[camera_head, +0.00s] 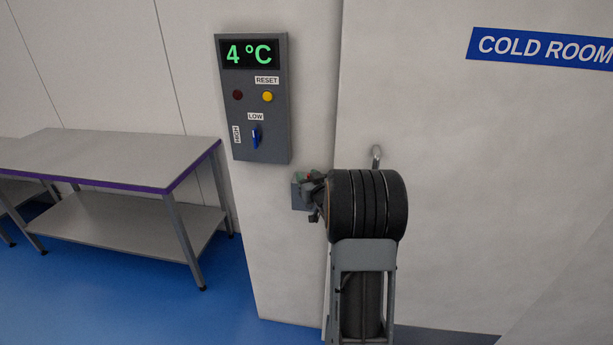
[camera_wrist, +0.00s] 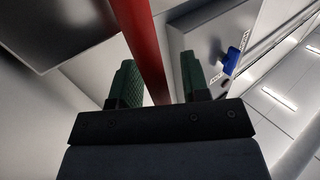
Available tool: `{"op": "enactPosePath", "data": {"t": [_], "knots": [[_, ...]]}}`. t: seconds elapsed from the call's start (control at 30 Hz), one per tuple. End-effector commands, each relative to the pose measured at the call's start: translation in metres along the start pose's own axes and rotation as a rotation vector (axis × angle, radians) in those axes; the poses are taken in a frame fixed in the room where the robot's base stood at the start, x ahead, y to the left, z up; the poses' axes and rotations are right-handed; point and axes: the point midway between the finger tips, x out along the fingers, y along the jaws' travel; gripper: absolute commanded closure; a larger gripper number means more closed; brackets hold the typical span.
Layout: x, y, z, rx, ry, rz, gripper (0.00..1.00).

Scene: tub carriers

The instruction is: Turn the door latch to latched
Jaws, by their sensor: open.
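The door latch shows in the wrist view as a long red bar (camera_wrist: 148,50) running from the top edge down between my fingers. My gripper (camera_wrist: 158,80) is open, with one green-padded finger on each side of the bar. A gap shows beside the right finger; the bar's lower end is hidden behind the gripper body. In the head view my gripper (camera_head: 309,180) is at the door's left edge, by a small grey box (camera_head: 298,198) on the wall. My arm hides most of the latch there, and its set position cannot be read.
A grey control panel (camera_head: 226,110) with a 4 °C display and a blue selector (camera_head: 256,137) hangs above left of my gripper. The cold room door (camera_head: 470,180) has a metal handle (camera_head: 376,155) behind my arm. A steel table (camera_head: 90,160) stands left; blue floor before it is clear.

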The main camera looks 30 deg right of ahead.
Motion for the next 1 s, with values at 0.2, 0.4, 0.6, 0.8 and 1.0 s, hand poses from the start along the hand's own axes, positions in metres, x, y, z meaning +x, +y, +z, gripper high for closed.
{"op": "enactPosePath", "data": {"t": [0.2,0.4,0.6,0.8,1.0], "knots": [[0.0041,-0.0001,0.0002,0.000,0.000,0.000,0.58],[0.0039,0.0000,0.0002,0.000,0.000,0.000,0.61],[0.0038,0.0000,0.0001,0.000,0.000,0.000,0.80],[0.0037,0.0000,0.0001,0.000,0.000,0.000,0.99],[0.0037,-0.0001,0.0001,0.000,0.000,0.000,1.00]]}}
